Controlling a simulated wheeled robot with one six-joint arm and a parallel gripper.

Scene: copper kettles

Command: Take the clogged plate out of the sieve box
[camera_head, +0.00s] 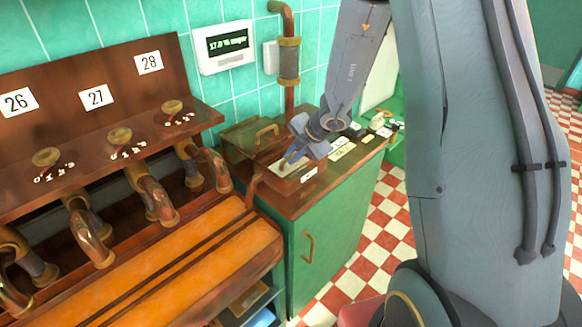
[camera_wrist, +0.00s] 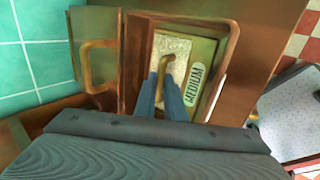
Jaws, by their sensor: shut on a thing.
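The sieve box (camera_head: 262,178) sits on top of the green cabinet, a copper-brown case with a brass handle on its back part. In the wrist view the sieve box (camera_wrist: 222,45) has an open slot with a plate (camera_wrist: 175,48) in it. The plate has a speckled, grainy pale surface and a brass handle. A yellow-green label strip reading MEDIUM (camera_wrist: 197,84) lies along its right side. My gripper (camera_head: 288,161) is over the box, pointing down. In the wrist view my gripper (camera_wrist: 169,88) is shut on the plate's handle, and the plate sits inside the slot.
A green cabinet (camera_head: 335,228) stands under the box, with small labelled items (camera_head: 343,150) to its right. A copper pipe (camera_head: 289,65) rises behind. A wooden rack with taps numbered 26 to 28 (camera_head: 95,110) is at left.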

